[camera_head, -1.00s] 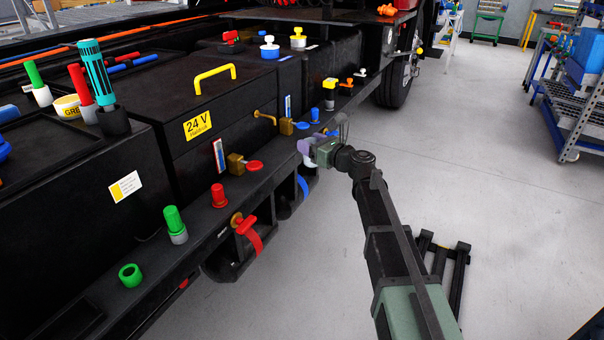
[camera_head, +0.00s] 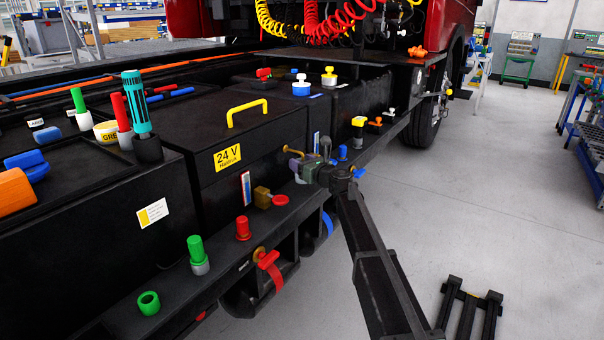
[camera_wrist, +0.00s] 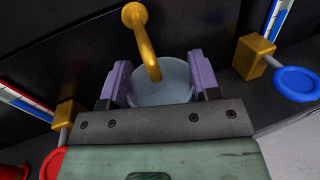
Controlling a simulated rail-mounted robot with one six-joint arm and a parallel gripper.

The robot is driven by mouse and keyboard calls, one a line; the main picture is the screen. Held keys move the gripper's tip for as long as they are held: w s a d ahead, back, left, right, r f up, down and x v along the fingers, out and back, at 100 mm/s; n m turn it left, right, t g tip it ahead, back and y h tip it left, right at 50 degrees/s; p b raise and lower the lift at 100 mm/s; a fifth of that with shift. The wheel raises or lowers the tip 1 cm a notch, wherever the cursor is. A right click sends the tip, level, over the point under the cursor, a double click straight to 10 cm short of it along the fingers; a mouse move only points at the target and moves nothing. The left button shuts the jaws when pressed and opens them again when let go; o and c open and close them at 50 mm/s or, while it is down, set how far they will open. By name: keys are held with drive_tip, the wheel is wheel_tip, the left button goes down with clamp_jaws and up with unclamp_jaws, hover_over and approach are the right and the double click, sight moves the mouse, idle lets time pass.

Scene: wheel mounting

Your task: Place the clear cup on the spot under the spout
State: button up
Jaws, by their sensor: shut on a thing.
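The clear cup (camera_wrist: 172,82) sits between the purple fingers of my gripper (camera_wrist: 160,84) in the wrist view, and the gripper is shut on it. The bent yellow spout (camera_wrist: 143,40) comes out of the black wall, and its tip overlaps the cup's opening in this view. In the head view my gripper (camera_head: 304,169) is at the ledge, close beside the spout (camera_head: 293,151). The cup cannot be made out clearly there. The spot under the spout is hidden, and I cannot tell whether the cup's base touches the ledge.
A brass valve with a red handle (camera_head: 279,200) stands left of my gripper. A valve with a blue handle (camera_wrist: 295,83) stands on the right in the wrist view. The black box (camera_head: 225,150) rises behind the ledge.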

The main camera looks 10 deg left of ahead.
wheel_tip(320, 180, down, 4)
drive_tip(key=b, duration=0.4)
drive_tip(key=shift+r, duration=0.25)
drive_tip(key=shift+f, duration=0.25)
drive_tip(key=o, duration=1)
drive_tip(key=shift+r, duration=0.1)
